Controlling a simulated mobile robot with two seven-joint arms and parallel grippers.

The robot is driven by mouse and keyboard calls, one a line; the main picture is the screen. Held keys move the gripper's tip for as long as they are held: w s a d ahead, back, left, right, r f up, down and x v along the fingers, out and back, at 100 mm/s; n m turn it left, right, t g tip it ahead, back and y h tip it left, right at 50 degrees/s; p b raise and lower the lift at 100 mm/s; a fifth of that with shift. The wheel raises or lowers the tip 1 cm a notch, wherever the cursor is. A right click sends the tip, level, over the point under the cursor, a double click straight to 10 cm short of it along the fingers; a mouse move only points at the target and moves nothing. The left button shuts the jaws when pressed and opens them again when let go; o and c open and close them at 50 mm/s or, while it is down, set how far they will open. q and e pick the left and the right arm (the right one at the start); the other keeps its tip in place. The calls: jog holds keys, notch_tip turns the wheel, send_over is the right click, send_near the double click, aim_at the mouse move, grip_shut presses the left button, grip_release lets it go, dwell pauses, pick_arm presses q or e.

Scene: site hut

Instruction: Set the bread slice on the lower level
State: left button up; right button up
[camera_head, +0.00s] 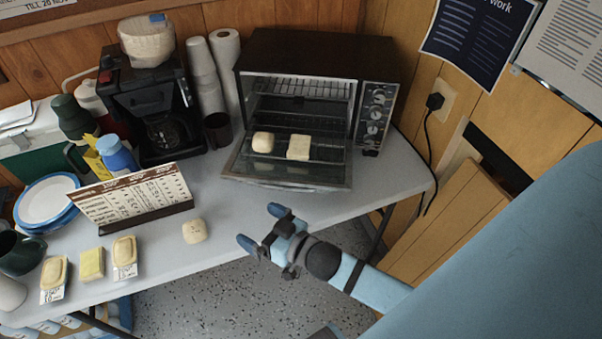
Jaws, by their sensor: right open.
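A pale bread slice (195,231) lies on the table near its front edge, left of my right gripper. The toaster oven (318,46) stands at the back with its door (285,174) folded down. Inside, an upper rack (303,88) looks empty. On the lower level (334,154) lie a rounded bread piece (263,142) and a squarer pale slice (299,147). My right gripper (263,227) is open and empty, in front of the oven door at the table's front edge, apart from the bread slice. My left gripper is not in view.
A menu card stand (135,197), plates (47,201) and a coffee maker (148,110) fill the left. Small food pieces on cards (54,273) lie at the front left. A dark mug (218,132) stands beside the oven. The table between stand and oven door is clear.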

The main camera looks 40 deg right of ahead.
jog(key=s+d+f+g+h, duration=0.3)
jog(key=s+f+g, duration=0.2)
jog(key=s+f, duration=0.55)
pick_arm(q)
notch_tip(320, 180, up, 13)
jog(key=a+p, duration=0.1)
jog(key=p, duration=1.5)
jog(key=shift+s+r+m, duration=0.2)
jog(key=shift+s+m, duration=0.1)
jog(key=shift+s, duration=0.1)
pick_arm(e)
notch_tip(320, 180, up, 14)
jog(key=s+d, duration=0.1)
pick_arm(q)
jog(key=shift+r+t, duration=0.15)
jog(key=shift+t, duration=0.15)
pick_arm(e)
jog(key=shift+r, duration=0.25)
